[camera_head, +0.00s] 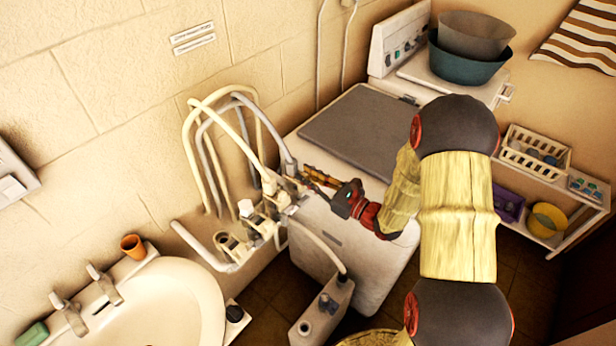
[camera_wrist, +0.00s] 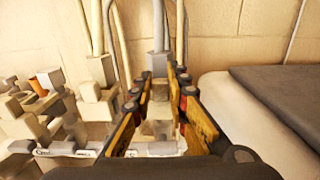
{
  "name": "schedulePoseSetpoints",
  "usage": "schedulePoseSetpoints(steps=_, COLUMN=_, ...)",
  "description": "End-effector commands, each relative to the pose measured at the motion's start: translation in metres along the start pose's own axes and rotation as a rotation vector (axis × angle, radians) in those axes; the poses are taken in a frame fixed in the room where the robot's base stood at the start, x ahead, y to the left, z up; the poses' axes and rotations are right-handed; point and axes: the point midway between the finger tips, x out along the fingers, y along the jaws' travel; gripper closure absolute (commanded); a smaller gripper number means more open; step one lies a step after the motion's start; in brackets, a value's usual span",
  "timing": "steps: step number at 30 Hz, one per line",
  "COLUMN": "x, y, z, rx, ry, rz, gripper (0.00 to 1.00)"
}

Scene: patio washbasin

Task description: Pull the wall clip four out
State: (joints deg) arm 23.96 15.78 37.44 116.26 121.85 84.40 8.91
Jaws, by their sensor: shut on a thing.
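A row of pale wall clips (camera_head: 248,230) runs along the wall between the basin and the white machine. It also shows in the wrist view (camera_wrist: 95,105). My gripper (camera_head: 307,177) reaches in from the right to the clip at the right end of the row. In the wrist view its orange and black fingers (camera_wrist: 160,85) stand on either side of that clip, wall clip four (camera_wrist: 160,112), and are shut on it. A grey hose end (camera_wrist: 157,65) stands upright just behind the fingertips. The fingers hide parts of the clip in the head view.
Cream and grey hoses (camera_head: 215,150) loop above the clips. A hose runs down to a pale box (camera_head: 322,315) below. The washbasin (camera_head: 165,305) with an orange cup (camera_head: 132,246) is at left. The grey-topped machine (camera_head: 355,130) stands close behind my gripper.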

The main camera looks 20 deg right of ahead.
Motion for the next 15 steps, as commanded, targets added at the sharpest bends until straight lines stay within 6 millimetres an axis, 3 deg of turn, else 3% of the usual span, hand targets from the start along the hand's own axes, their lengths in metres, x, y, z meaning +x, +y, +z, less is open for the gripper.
schedulePoseSetpoints(steps=8, x=-0.004, y=-0.001, z=0.0, rx=0.001, ry=0.0, rz=-0.002, gripper=1.0)
schedulePoseSetpoints(steps=15, x=-0.034, y=-0.002, z=0.001, rx=0.001, ry=0.0, rz=-0.004, gripper=1.0)
